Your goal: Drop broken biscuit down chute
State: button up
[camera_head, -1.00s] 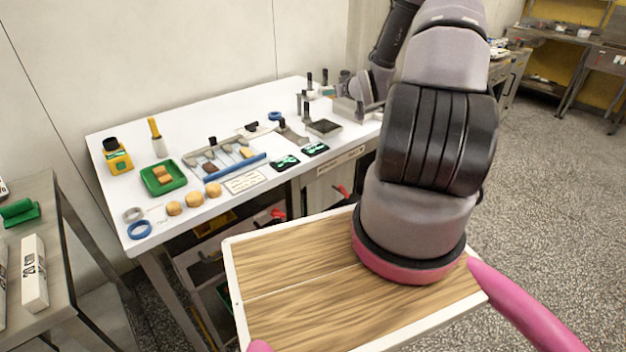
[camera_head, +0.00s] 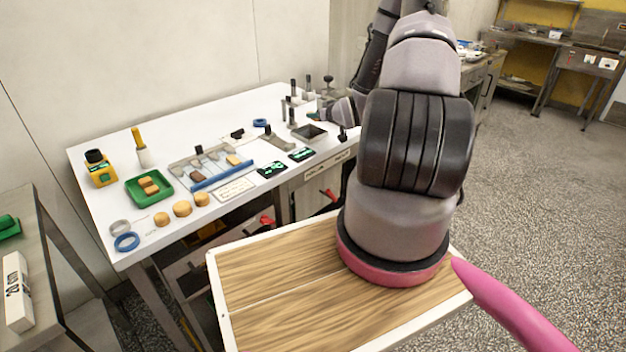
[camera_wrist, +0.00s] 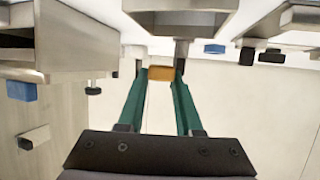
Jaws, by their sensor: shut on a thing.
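In the wrist view my gripper (camera_wrist: 161,78) has its green fingers shut on a small orange-brown biscuit piece (camera_wrist: 161,72), held between the fingertips. A grey metal box-like fixture (camera_wrist: 180,22) shows just beyond the fingertips; I cannot tell whether it is the chute. In the head view my arm reaches over the far right of the white bench, and the gripper's fingers cannot be made out. A dark square opening in a metal frame (camera_head: 311,131) lies near the bench's right end.
A green tray (camera_head: 163,196) holds biscuit pieces. Round biscuits (camera_head: 182,208), blue tape (camera_head: 127,241) and a yellow-black container (camera_head: 100,168) sit on the left. Upright dark-handled tools (camera_head: 291,108) crowd the bench's right end near my arm.

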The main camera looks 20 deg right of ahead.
jog(key=o, duration=1.1)
jog(key=shift+c, duration=0.2)
jog(key=a+v, duration=0.1)
jog(key=v, duration=0.9)
jog(key=shift+s+d+r, duration=0.2)
jog(key=shift+s+d, duration=0.15)
jog(key=shift+d, duration=0.2)
jog(key=s+a+r+m+g+h, duration=0.1)
jog(key=s+a+r+g+h, duration=0.1)
jog(key=r, duration=0.7)
jog(key=s+a+r+m+g+h, duration=0.1)
jog(key=s+a+r+g, duration=0.15)
jog(key=r, duration=0.75)
jog(key=s+a+r+m+y, duration=0.1)
jog(key=s+a+r, duration=0.3)
jog(key=s, duration=0.3)
jog(key=s+a+r+m+g+y, duration=0.1)
jog(key=s+a+r, duration=0.3)
jog(key=s+a, duration=0.2)
jog(key=s+a+r+m+g+y, duration=0.1)
jog(key=s+a+r+y, duration=0.1)
jog(key=s+a+r, duration=0.2)
jog(key=s+r, duration=0.1)
jog(key=s, duration=0.2)
jog(key=shift+s+a, duration=0.35)
jog(key=shift+a, duration=0.05)
